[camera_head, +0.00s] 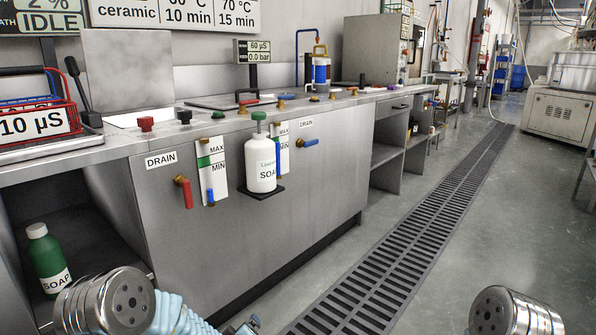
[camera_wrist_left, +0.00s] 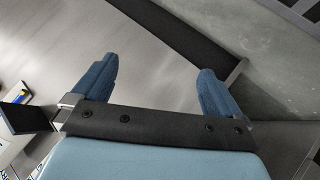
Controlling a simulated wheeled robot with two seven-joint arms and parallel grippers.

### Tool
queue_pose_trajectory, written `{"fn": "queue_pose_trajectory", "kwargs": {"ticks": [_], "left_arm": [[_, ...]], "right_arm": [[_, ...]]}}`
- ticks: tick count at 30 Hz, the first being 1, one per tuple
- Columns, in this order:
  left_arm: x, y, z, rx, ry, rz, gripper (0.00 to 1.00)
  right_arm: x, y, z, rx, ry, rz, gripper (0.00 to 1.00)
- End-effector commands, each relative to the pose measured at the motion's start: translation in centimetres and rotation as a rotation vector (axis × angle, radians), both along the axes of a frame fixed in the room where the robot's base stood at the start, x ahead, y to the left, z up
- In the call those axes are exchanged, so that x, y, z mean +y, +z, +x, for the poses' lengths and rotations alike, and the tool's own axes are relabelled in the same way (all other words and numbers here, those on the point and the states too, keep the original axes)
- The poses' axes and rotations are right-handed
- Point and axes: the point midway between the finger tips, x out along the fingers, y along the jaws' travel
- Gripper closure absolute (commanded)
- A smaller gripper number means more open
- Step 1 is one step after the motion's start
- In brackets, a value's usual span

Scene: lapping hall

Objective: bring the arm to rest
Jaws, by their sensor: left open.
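My left gripper (camera_wrist_left: 156,70) is open in the left wrist view, with two blue fingers spread apart and nothing between them. The grey metal cabinet front and a dark base strip show beyond the fingers. In the head view my left arm (camera_head: 180,315) comes in at the bottom left, below the counter top and in front of the cabinet. Only a small bit of the left gripper shows at the bottom edge there. A metal part of my right arm (camera_head: 510,312) shows at the bottom right. My right gripper is out of view.
A white soap bottle (camera_head: 261,164) stands on a small black shelf on the cabinet front, near red and blue drain valves. A green soap bottle (camera_head: 47,260) stands in the open lower bay. A red basket (camera_head: 40,118) sits on the counter. The floor right of the drain grate (camera_head: 400,255) is clear.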

Motion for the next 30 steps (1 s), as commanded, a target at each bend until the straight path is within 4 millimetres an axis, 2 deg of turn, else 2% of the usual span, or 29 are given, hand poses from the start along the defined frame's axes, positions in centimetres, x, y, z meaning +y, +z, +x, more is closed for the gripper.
{"fn": "queue_pose_trajectory", "kwargs": {"ticks": [1,3,6,10,15,16,24,27,30], "left_arm": [[-0.3,-3.4,-3.1,0.110,-0.088,0.015,0.00],[-1.0,-7.2,-7.6,0.251,-0.216,0.024,0.00],[-2.0,-10.9,-14.0,0.420,-0.381,0.021,0.00],[-3.0,-13.6,-21.7,0.600,-0.567,-0.005,0.00],[-4.0,-14.7,-31.2,0.791,-0.788,-0.063,0.00],[-4.0,-12.2,-30.5,0.777,-0.780,-0.055,0.00],[-4.3,-4.3,-30.4,0.773,-0.780,-0.052,0.00],[-4.5,-2.0,-30.4,0.774,-0.783,-0.052,0.00],[-4.5,-0.6,-30.5,0.773,-0.784,-0.051,0.00]], "right_arm": [[0.0,0.0,0.0,0.000,0.000,0.000,0.57],[0.0,0.0,0.0,0.000,0.000,0.000,0.57],[0.0,0.0,0.0,0.000,0.000,0.000,0.57],[0.0,0.0,0.0,0.000,0.000,0.000,0.57],[0.0,0.0,0.0,0.000,0.000,0.000,0.57],[0.0,2.4,-0.1,0.002,0.001,0.000,0.57],[0.4,10.4,-0.3,0.002,0.010,0.002,0.57],[0.5,12.7,-0.4,0.004,0.013,0.004,0.57],[0.6,14.1,-0.5,0.004,0.016,0.004,0.57]]}}
